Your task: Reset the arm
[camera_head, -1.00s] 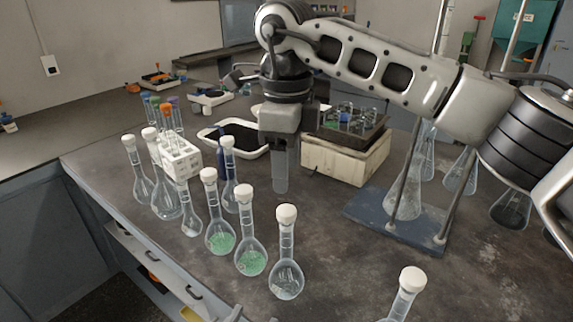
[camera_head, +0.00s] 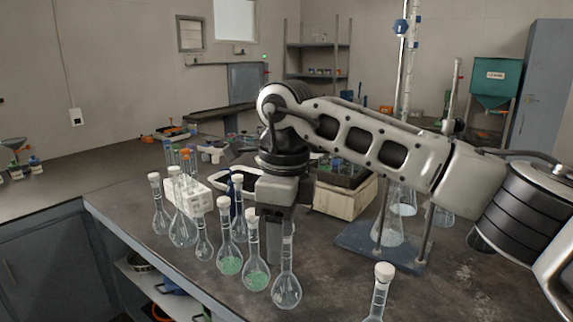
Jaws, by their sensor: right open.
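My right arm comes in from the right and reaches across the bench, with its gripper (camera_head: 273,238) pointing down among the flasks at the front. The gripper is open, and I see nothing held in it. In the picture its fingers overlap the stoppered flask (camera_head: 286,288) and the flask with green contents (camera_head: 256,275); I cannot tell whether they touch. My left gripper is out of view.
A white rack (camera_head: 190,197) and several stoppered flasks stand along the bench's left edge. A pale box (camera_head: 341,198) with a dark top sits behind my gripper. A stand with a blue base (camera_head: 372,240) is to the right. Another flask (camera_head: 379,300) is at the front.

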